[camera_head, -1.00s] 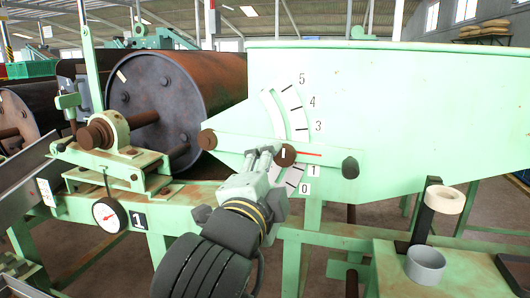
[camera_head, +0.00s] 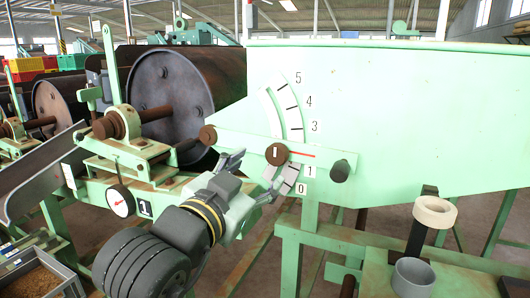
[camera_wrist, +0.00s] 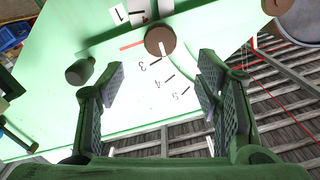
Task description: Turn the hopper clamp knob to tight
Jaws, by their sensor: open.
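The clamp knob (camera_head: 277,153) is a round brown disc with a white mark, on a pale green lever (camera_head: 240,144) across the hopper side. In the head view the mark stands about upright. A red pointer line runs right from the knob, between the scale's 3 and 1. My gripper (camera_head: 260,171) is open and empty, just below and left of the knob, apart from it. In the wrist view the knob (camera_wrist: 160,40) shows beyond the spread fingers (camera_wrist: 160,85), near the top middle.
A dark handle (camera_head: 340,171) sticks out at the lever's right end, and a brown pivot (camera_head: 208,135) at its left. A rusty drum (camera_head: 172,95) and a dial gauge (camera_head: 120,201) are at left. A grey cup (camera_head: 413,277) and a cream ring (camera_head: 434,211) are at lower right.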

